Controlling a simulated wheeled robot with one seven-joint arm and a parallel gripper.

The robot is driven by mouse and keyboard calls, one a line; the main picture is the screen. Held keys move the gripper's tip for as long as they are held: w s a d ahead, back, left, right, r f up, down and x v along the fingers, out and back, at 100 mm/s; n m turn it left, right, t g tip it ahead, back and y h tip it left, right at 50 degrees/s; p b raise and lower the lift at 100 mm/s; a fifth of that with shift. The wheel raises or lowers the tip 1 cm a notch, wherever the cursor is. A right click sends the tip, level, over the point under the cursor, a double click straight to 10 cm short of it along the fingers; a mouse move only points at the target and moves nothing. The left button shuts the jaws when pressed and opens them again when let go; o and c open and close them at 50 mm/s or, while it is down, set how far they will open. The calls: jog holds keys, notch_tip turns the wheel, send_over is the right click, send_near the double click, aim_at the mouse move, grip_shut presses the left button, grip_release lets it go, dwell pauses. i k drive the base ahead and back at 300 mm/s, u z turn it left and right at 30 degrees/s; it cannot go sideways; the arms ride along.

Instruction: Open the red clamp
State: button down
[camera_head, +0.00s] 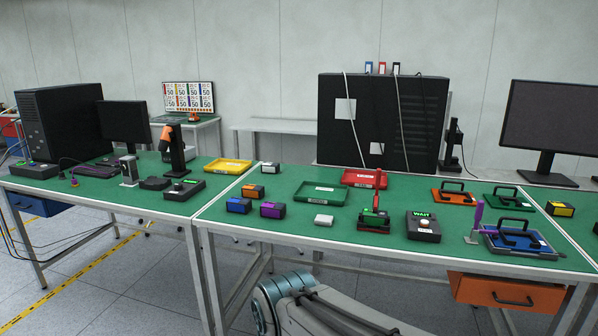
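The red clamp (375,214) stands near the front edge of the right-hand green-topped table. Its red handle points up, and a small dark block with a green top sits at its base. Whether its jaw is open or closed is too small to tell. Part of my own arm shows low in the picture, below the table's front edge. My gripper is not in view.
A black WAIT box (423,226) with a button stands right of the clamp. A red tray (364,178) and a green tray (320,194) lie behind. A purple clamp (477,221) and blue frame (521,246) are further right.

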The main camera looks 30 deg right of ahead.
aim_at(379, 173)
jog(key=z, duration=0.55)
jog(key=i, duration=1.75)
jog(key=z, duration=0.9)
jog(key=i, duration=0.4)
jog(key=z, duration=0.05)
